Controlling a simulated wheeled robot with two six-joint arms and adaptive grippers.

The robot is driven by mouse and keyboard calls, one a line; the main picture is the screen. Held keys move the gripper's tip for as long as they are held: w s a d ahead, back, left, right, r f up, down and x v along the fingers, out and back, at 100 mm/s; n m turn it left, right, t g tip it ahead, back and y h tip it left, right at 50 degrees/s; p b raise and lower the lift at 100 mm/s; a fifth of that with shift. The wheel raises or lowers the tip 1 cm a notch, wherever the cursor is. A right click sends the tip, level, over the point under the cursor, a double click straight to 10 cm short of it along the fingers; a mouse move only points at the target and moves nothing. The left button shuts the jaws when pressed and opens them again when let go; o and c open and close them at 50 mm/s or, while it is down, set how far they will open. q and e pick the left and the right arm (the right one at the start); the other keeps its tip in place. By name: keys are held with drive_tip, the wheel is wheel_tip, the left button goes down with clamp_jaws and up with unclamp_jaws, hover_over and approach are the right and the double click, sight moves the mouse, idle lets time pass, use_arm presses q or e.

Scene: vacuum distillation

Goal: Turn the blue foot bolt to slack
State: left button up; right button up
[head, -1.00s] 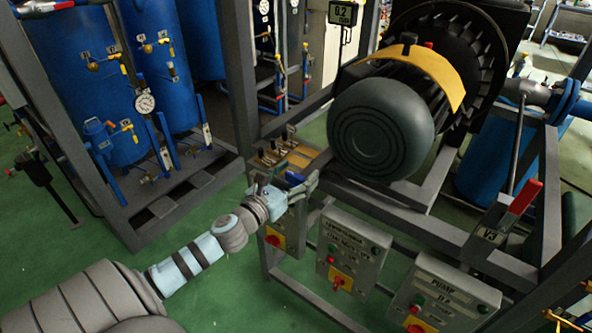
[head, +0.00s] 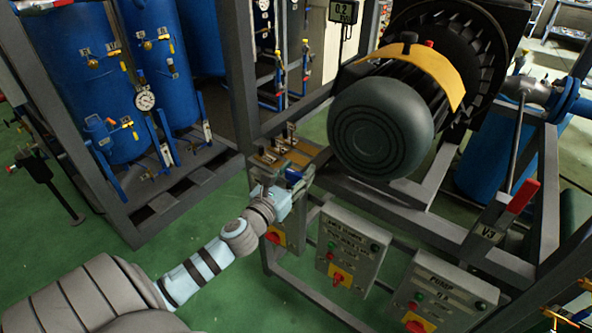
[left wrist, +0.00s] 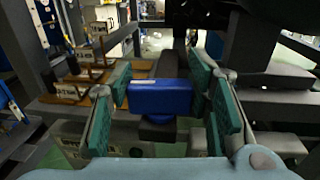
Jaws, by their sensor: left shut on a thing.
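The blue foot bolt (head: 293,175) is at the corner of the grey motor frame, below and left of the big motor. In the left wrist view my left gripper (left wrist: 164,100) straddles the bolt head. The fingers partly hide the bolt in the head view. My right gripper is not in view.
The large motor (head: 380,128) stands on the grey frame to the right. Small labelled parts sit on a wooden board (head: 297,155) just behind the gripper. Control boxes (head: 350,250) hang below the frame. Blue tanks (head: 90,70) stand at left, with green floor between.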

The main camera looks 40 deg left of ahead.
use_arm(q)
drive_tip(key=shift+r+n+y+p, duration=0.1)
drive_tip(key=shift+n+y+p, duration=0.3)
drive_tip(key=shift+n+y, duration=0.45)
drive_tip(key=n+g+y, duration=0.1)
drive_tip(key=y, duration=0.2)
drive_tip(key=shift+n, duration=0.25)
drive_tip(key=n+g+y, duration=0.1)
drive_tip(key=n+y, duration=0.1)
drive_tip(key=g+y+b, duration=0.1)
drive_tip(key=shift+f+n+g+y, duration=0.25)
drive_tip(key=shift+n+g+y, duration=0.05)
drive_tip(key=shift+n+y, duration=0.1)
drive_tip(key=n+g+y+b, duration=0.2)
drive_tip(key=n+g+b, duration=0.1)
drive_tip(key=b, duration=0.3)
drive_tip(key=n+g+y+b, duration=0.2)
drive_tip(key=n+g+b, duration=0.1)
drive_tip(key=g+b, duration=0.2)
drive_tip(key=n+g+y+b, duration=0.3)
drive_tip(key=g+b, duration=0.2)
drive_tip(key=b, duration=0.1)
drive_tip(key=shift+f+n+b, duration=0.15)
drive_tip(key=shift+n+b, duration=0.15)
drive_tip(key=shift+n, duration=0.1)
drive_tip(key=shift+r+n+g+b, duration=0.25)
drive_tip(key=shift+n+g+b, duration=0.25)
drive_tip(key=shift+g+b, duration=0.45)
